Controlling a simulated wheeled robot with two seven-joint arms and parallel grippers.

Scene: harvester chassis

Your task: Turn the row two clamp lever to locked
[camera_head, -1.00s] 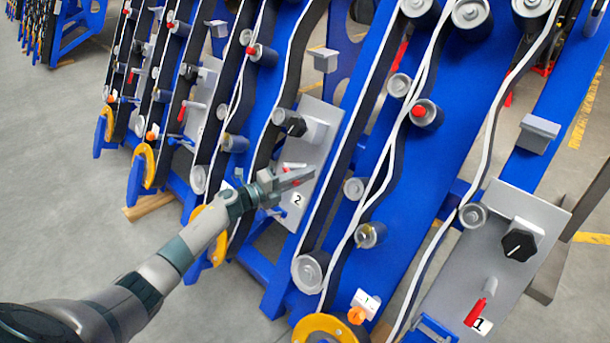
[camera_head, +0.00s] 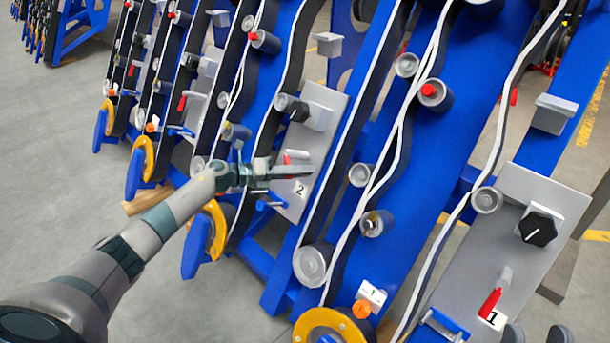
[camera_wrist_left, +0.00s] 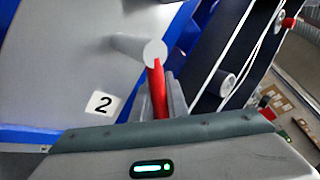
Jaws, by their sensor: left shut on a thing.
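The row two clamp lever is a red handle on a light grey pivot; it shows in the left wrist view (camera_wrist_left: 158,88) and partly in the head view (camera_head: 287,159). It sits on a grey plate (camera_head: 318,130) with a "2" label (camera_head: 300,189). My left gripper (camera_head: 312,170) reaches the plate from the left and is shut on the red handle, with its fingers on either side of it in the left wrist view (camera_wrist_left: 165,98). Dark tips at the bottom right edge of the head view (camera_head: 537,335) look like my right gripper, mostly cut off.
A black knob (camera_head: 298,111) is above the lever on the same plate. The row one plate (camera_head: 470,265) at right carries a red lever (camera_head: 490,303) and a black knob (camera_head: 538,229). Blue frames with rollers and white hoses surround the lever. Grey floor is clear at left.

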